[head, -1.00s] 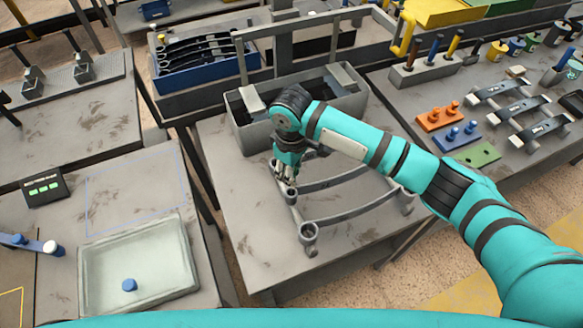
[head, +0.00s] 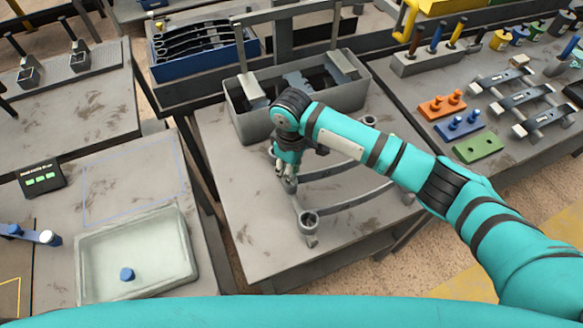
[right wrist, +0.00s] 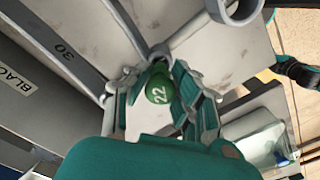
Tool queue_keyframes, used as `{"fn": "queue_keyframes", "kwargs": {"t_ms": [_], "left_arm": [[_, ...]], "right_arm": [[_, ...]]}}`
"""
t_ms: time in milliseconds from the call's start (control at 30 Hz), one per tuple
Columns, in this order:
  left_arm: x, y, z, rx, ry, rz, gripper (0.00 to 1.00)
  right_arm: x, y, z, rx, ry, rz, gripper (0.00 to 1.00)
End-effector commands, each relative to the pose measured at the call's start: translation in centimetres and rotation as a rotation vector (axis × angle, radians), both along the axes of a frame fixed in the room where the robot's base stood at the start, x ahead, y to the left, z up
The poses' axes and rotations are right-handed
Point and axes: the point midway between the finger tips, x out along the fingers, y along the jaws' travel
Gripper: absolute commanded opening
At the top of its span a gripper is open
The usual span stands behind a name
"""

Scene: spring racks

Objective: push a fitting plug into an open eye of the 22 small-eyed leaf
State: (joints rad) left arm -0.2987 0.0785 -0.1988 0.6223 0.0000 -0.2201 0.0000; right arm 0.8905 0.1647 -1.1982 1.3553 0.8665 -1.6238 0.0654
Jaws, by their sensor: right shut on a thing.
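My right gripper (head: 285,178) is shut on a green plug marked 22 (right wrist: 158,90), seen between its fingers in the right wrist view. The small-eyed leaf (head: 338,170) lies on the grey table, partly behind my right arm. Its near eye (right wrist: 160,52) is right by the plug's far end in the right wrist view. I cannot tell whether the plug touches or enters that eye. A second leaf (head: 358,202) with a larger eye (head: 309,220) lies in front; that eye also shows in the right wrist view (right wrist: 236,6). My left gripper is out of view.
A grey bin (head: 246,125) stands behind the leaves. At right are an orange block (head: 432,110), a blue block (head: 462,132), a green block (head: 478,149) and several short leaves. A pale tray (head: 100,288) holding a blue plug (head: 127,274) sits at left.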

Motion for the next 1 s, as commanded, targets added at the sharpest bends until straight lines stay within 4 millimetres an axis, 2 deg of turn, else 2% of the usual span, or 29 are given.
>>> {"fn": "queue_keyframes", "kwargs": {"t_ms": [433, 1000], "left_arm": [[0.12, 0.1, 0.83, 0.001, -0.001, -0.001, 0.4], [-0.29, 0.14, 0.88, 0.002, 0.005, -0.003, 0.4]], "right_arm": [[-0.04, -0.01, 0.09, 0.0, 0.0, 0.001, 0.03], [-0.03, -0.01, 0.03, 0.0, 0.0, 0.0, 0.03]]}}
